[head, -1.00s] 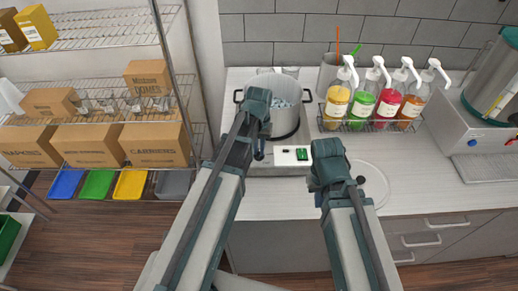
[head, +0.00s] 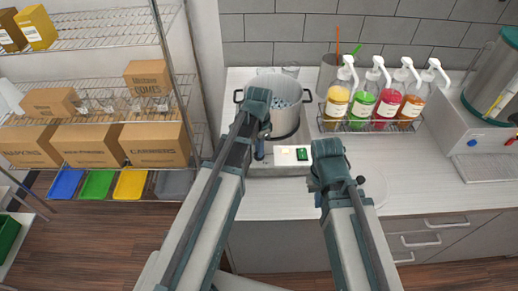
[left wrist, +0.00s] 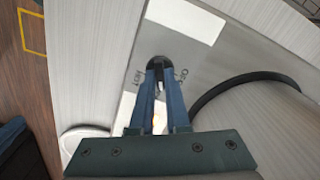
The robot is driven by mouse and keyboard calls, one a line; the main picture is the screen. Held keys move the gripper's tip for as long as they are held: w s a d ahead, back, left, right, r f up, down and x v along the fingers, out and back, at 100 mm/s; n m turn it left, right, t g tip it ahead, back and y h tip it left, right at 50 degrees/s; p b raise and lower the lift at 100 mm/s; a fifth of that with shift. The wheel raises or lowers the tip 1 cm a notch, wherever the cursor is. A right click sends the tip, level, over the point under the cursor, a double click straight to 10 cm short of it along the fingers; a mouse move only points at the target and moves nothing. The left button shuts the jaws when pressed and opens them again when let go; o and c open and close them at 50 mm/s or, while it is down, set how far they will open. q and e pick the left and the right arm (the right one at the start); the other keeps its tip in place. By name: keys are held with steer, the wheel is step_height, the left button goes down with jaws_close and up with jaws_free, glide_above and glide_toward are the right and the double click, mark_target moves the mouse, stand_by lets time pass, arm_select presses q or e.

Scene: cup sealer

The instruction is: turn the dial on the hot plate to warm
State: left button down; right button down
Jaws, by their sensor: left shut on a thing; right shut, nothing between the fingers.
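The hot plate (head: 256,171) is a grey metal unit on the counter with a large pot (head: 287,118) on it. My left gripper (head: 259,150) points down at the front, left of that panel. In the left wrist view, its two blue fingers (left wrist: 159,68) are shut on the dark round dial (left wrist: 156,61).
A wire rack with several pump bottles (head: 362,103) stands right of the pot. A steel machine (head: 490,95) is at far right. Shelves with cardboard boxes (head: 155,145) stand at left. The counter front (head: 420,195) is mostly clear, with a round pale disc by my right arm.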

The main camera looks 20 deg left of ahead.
arm_select(q)
steer(key=shift+m, duration=0.6)
steer(key=c, duration=0.9)
jaws_free()
step_height(320, 180, up, 14)
steer(key=p, duration=1.4)
steer(key=shift+f, duration=0.15)
